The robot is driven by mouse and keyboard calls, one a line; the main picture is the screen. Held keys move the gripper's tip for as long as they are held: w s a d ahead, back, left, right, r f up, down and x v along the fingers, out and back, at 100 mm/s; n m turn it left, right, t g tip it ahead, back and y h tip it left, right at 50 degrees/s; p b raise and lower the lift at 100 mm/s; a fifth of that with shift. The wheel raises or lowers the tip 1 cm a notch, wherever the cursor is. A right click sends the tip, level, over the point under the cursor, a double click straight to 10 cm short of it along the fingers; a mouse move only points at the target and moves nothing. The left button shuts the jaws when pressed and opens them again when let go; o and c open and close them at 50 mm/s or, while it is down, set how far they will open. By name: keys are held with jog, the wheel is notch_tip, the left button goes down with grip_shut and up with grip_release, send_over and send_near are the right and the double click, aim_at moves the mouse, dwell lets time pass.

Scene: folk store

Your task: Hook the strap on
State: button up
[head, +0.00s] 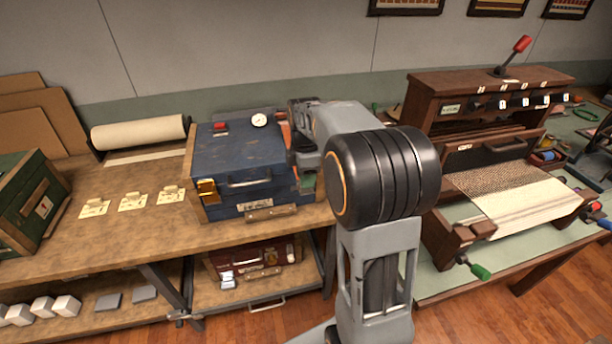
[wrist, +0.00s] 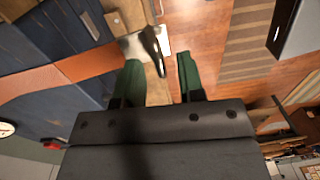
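A blue chest (head: 236,152) stands on the wooden workbench; its blue side also fills the left of the wrist view (wrist: 45,45). A brown-orange strap (wrist: 70,75) runs across the chest in the wrist view and ends in a metal hook piece (wrist: 137,45). The hook's dark, curved end lies by my left fingertip and reaches into the gap between the fingers. My gripper (wrist: 160,75) has green fingertips that stand apart, with no visible grip on the strap. In the head view my arm hides most of the gripper and the chest's right side.
A wooden loom (head: 490,150) stands on the right table. A green box (head: 30,205) and several pale cards with metal pieces (head: 132,201) lie left of the chest, near a paper roll (head: 138,132). A dark red case (head: 255,258) is on the shelf below.

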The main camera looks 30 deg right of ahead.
jog(key=shift+c, duration=0.4)
grip_shut()
jog(key=shift+f, duration=0.1)
